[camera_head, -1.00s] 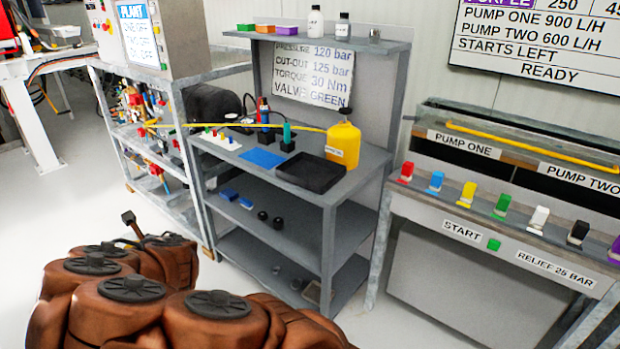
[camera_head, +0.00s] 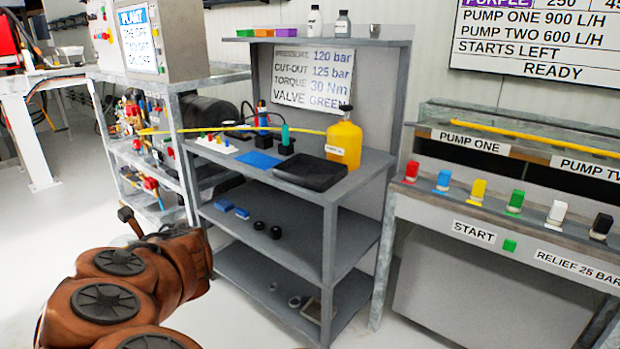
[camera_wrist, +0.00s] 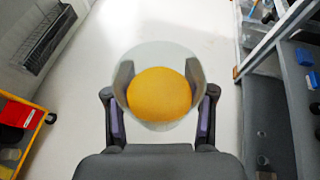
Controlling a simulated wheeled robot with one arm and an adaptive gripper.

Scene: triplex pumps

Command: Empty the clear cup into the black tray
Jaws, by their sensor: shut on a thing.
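My gripper (camera_wrist: 160,105) is shut on the clear cup (camera_wrist: 158,55) in the wrist view, with one finger on each side of it. Something round and orange-yellow (camera_wrist: 159,95) shows inside the cup. The cup is held over open floor, apart from the bench. The black tray (camera_head: 310,172) lies on the top of the grey bench, right of a blue mat and in front of a yellow bottle.
The grey bench (camera_head: 345,185) also bears a blue mat (camera_head: 258,160), a yellow bottle (camera_head: 343,145) and a white block with coloured pegs (camera_head: 213,144). A pump stand with coloured switches (camera_head: 479,190) is at the right. Pale floor is clear in front.

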